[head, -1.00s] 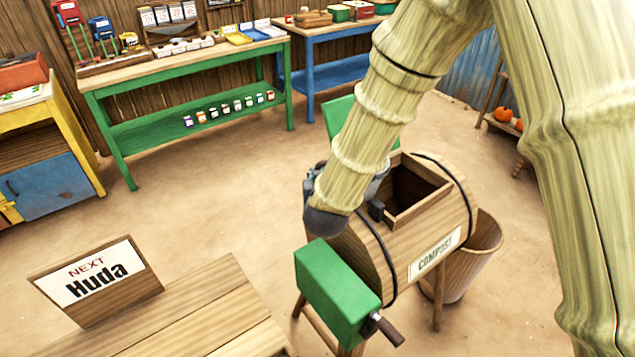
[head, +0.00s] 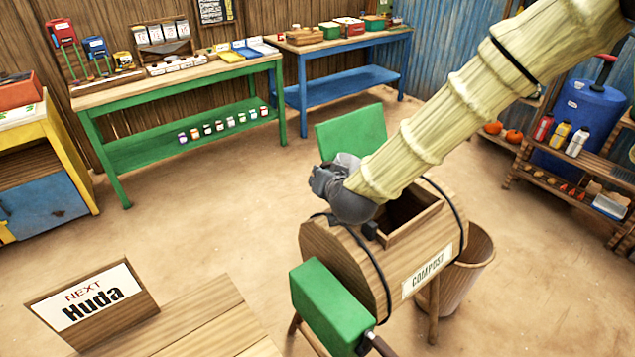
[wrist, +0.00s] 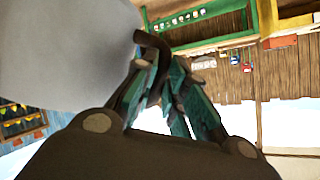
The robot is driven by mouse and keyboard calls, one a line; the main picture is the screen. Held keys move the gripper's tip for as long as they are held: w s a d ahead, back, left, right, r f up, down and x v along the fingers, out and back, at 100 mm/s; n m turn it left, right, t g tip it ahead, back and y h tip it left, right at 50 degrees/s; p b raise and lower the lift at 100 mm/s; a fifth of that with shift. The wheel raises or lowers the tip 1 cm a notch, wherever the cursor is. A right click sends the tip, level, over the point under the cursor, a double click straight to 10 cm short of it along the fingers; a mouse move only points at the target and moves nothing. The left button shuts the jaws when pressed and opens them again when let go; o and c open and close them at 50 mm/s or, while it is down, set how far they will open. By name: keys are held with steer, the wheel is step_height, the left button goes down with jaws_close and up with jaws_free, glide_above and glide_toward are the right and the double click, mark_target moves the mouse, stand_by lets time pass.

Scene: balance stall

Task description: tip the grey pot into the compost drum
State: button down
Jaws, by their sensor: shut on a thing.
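The compost drum (head: 345,248) is a wooden barrel lying on legs, with a "COMPOST" label and a square framed opening (head: 407,215) on top. The opening is partly hidden by my arm. My gripper (head: 325,182) is above the left part of the drum, beside the opening. In the head view only a small pale grey piece shows behind the gripper; the pot's tilt and contents cannot be told.
A green box (head: 335,308) with a crank is at the drum's near end, and a green panel (head: 352,132) stands behind. A wooden bucket (head: 470,262) is at its right. A table with a "Huda" sign (head: 92,300) is front left. Open floor lies left of the drum.

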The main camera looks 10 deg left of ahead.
steer(key=shift+w+d+r+m+g+y, duration=0.1)
steer(key=shift+w+d+r+m+y, duration=0.25)
steer(key=shift+d+r, duration=0.4)
steer(key=shift+w+d+r+m+g+y, duration=0.1)
steer(key=shift+w+d+r+m+y, duration=0.2)
steer(key=shift+d+r+m, duration=0.25)
steer(key=shift+w+d+r+m+g+y, duration=0.1)
steer(key=shift+w+d+r+m+y, duration=0.2)
steer(key=shift+d+r, duration=0.55)
steer(key=w+d+r+m+y+b, duration=0.3)
steer(key=w+d+m+b, duration=0.1)
steer(key=d+b, duration=0.4)
steer(key=w+d+r+m+y+b, duration=0.3)
steer(key=w+d+m+b, duration=0.2)
steer(key=d+b, duration=0.3)
steer(key=shift+d+r, duration=0.3)
steer(key=shift+d, duration=1.3)
steer(key=shift+r+y, duration=0.1)
steer(key=shift+y, duration=0.15)
